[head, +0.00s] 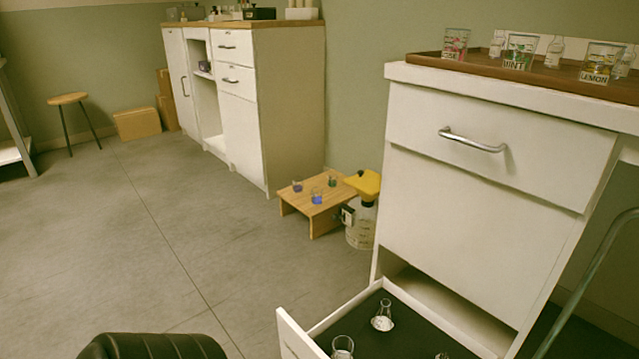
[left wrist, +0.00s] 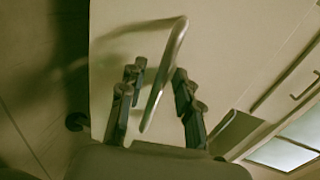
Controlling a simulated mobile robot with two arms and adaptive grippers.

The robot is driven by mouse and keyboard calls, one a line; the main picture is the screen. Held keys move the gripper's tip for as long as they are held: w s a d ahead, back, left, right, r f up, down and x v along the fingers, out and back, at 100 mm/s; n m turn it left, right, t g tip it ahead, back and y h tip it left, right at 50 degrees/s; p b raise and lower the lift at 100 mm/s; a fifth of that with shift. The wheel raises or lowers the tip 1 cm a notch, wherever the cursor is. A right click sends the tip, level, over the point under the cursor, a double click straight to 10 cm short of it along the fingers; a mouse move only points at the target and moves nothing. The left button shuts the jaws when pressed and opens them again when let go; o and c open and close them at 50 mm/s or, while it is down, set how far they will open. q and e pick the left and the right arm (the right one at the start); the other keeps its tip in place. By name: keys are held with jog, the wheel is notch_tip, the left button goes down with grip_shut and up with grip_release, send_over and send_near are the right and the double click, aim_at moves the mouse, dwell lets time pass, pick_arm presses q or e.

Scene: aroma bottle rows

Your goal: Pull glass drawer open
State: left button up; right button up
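The low drawer (head: 292,335) of the white cabinet at the right of the head view is pulled out. It has a dark floor with a small flask (head: 382,316) and other glassware (head: 343,347) in it. In the left wrist view my left gripper (left wrist: 157,84) has its two dark fingers apart. A curved metal handle (left wrist: 176,47) on a pale panel (left wrist: 225,50) passes between them, with gaps showing on both sides. The head view does not show this gripper or the low drawer's handle. My right gripper is in neither view.
The upper drawer (head: 480,158) above is shut. A brown tray (head: 435,60) with labelled glasses stands on the cabinet top. A low wooden stand (head: 296,204) and a yellow-topped container (head: 362,225) stand on the floor behind.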

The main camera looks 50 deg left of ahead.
pick_arm(q)
jog(key=v, duration=1.2)
dwell(0.3)
